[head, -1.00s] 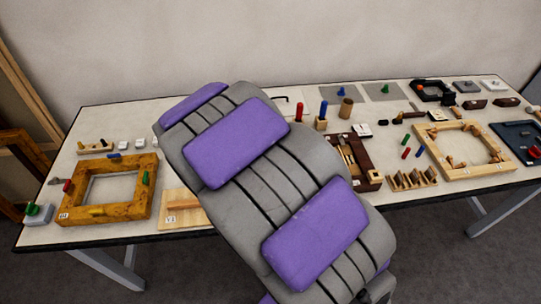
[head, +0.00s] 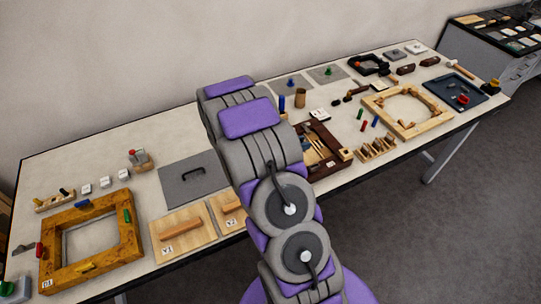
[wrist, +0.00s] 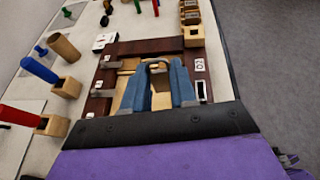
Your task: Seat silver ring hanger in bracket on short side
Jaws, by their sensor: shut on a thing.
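My gripper (wrist: 158,84), with blue fingers, is shut over the dark brown frame (wrist: 150,46) in the wrist view. A dark grey arched piece (wrist: 156,64) shows at the fingertips. It looks like the ring hanger, but its shape is mostly hidden by the fingers. Small grey fittings (wrist: 110,62) show along the frame's left side; I cannot tell which is the bracket. The frame's near part is hidden behind my wrist. In the head view the brown frame (head: 314,131) lies mid-table, partly behind my arm, which hides my gripper.
In the head view a gilt frame (head: 55,237) lies at left.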

